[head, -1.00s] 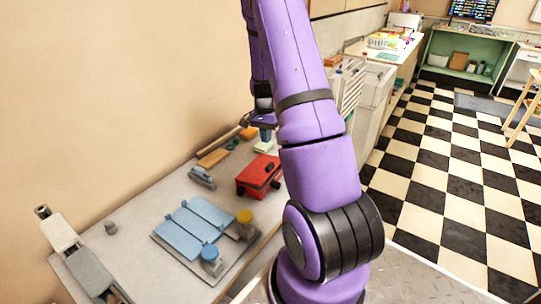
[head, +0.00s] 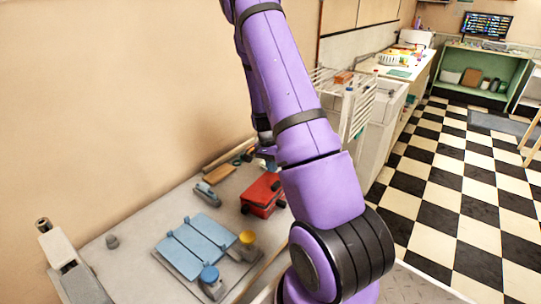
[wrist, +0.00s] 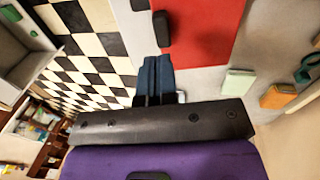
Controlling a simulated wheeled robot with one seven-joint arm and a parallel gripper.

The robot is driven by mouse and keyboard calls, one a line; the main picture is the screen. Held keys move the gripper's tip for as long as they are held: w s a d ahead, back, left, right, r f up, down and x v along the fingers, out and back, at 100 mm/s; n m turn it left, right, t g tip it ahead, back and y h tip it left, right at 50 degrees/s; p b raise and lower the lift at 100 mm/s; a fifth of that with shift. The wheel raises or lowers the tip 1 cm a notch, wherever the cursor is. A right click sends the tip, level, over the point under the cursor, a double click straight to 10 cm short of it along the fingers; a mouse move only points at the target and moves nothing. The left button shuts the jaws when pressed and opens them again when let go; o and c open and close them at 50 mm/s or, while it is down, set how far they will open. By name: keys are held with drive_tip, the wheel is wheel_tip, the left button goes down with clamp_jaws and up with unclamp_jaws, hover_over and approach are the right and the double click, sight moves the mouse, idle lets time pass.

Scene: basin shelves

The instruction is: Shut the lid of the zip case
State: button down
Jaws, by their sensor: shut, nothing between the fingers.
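A red case with black fittings (head: 262,193), the only thing here that looks like the zip case, sits on the grey bench, partly behind my arm. I cannot tell from the head view how far its lid stands open. In the wrist view its flat red surface (wrist: 205,35) fills the top middle, with a black fitting on its left edge. My gripper (wrist: 157,62) is shut and empty, its dark blue fingers pointing toward the red case's edge. Any contact is unclear. In the head view my gripper (head: 268,160) is beyond the case, partly hidden by my arm.
A blue-panelled board with yellow and blue knobs (head: 205,240) lies nearer on the bench. A grey-blue tool (head: 208,195) and an orange-brown block (head: 219,174) lie left of the case. The wall bounds the bench's left; checkered floor (head: 440,190) is open on the right.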

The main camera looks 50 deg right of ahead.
sight(276, 184)
drive_tip(key=shift+s+f, duration=0.25)
drive_tip(key=shift+f, duration=1.05)
drive_tip(key=shift+s+f, duration=0.2)
drive_tip(key=shift+f, duration=1.05)
drive_tip(key=shift+s+f, duration=0.1)
drive_tip(key=shift+s+d+f+t, duration=0.15)
drive_tip(key=shift+s+f+t, duration=0.25)
drive_tip(key=shift+t, duration=0.2)
drive_tip(key=shift+s+f, duration=0.15)
drive_tip(key=shift+f, duration=0.4)
drive_tip(key=shift+r, duration=0.15)
wheel_tip(276, 184, up, 15)
drive_tip(key=shift+r, duration=0.15)
